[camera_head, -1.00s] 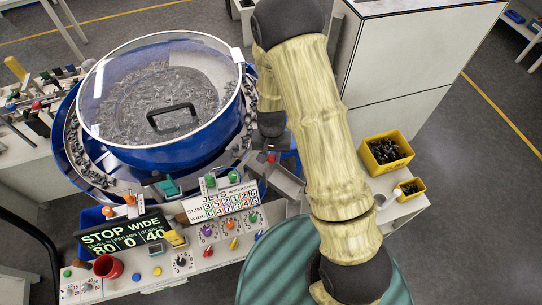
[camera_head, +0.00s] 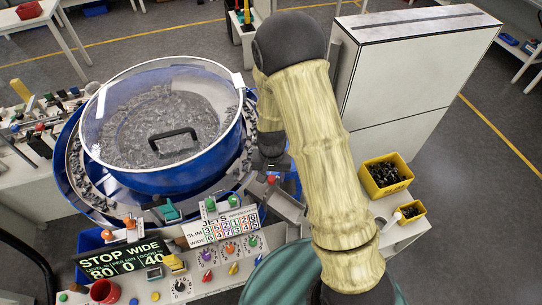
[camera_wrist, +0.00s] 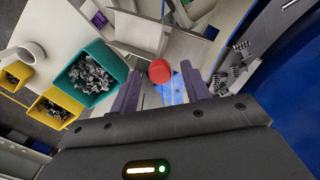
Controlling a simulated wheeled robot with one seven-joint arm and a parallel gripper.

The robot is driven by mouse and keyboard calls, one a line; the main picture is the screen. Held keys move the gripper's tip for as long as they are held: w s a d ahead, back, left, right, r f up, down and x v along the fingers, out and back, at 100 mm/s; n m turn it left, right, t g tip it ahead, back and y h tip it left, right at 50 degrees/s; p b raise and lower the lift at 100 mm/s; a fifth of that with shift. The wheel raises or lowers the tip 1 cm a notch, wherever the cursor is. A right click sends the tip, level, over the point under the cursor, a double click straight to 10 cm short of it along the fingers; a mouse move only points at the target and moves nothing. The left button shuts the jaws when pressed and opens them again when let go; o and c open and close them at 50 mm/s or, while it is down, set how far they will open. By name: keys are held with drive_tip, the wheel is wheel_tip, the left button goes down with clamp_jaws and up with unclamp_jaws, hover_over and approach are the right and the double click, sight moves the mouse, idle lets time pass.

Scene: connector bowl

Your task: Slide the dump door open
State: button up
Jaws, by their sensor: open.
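A red knob (camera_wrist: 160,71) shows in the wrist view between the fingertips of my open gripper (camera_wrist: 161,82). The fingers stand on either side of it; I cannot tell whether they touch it. In the head view the red knob (camera_head: 271,180) sits just below my gripper (camera_head: 270,165), right of the bowl. A grey metal chute (camera_head: 288,207) lies beside it and also shows in the wrist view (camera_wrist: 178,50). I cannot tell the door's edges from the chute, as my gripper hides part of that spot.
The blue bowl (camera_head: 180,178) with a clear lid stands at the left. A control panel (camera_head: 222,258) with knobs is in front. Yellow bins (camera_head: 386,188) of dark parts stand at the right. The wrist view also shows a teal bin (camera_wrist: 92,72) of grey parts.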

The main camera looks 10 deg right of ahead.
wheel_tip(320, 180, up, 17)
drive_tip(key=b, duration=0.3)
drive_tip(key=shift+b, duration=0.3)
drive_tip(key=shift+f, duration=0.15)
drive_tip(key=s+d+f+n+t+b, duration=0.2)
drive_tip(key=s+d+f+b, duration=0.2)
drive_tip(key=s+d, duration=0.5)
wheel_tip(320, 180, down, 2)
drive_tip(key=shift+s+f+t, duration=0.1)
drive_tip(key=shift+s+t, duration=0.2)
drive_tip(key=shift+s, duration=0.35)
drive_tip(key=shift+d, duration=0.1)
idle(0.8)
drive_tip(key=shift+c, duration=1.2)
drive_tip(key=shift+a, duration=0.2)
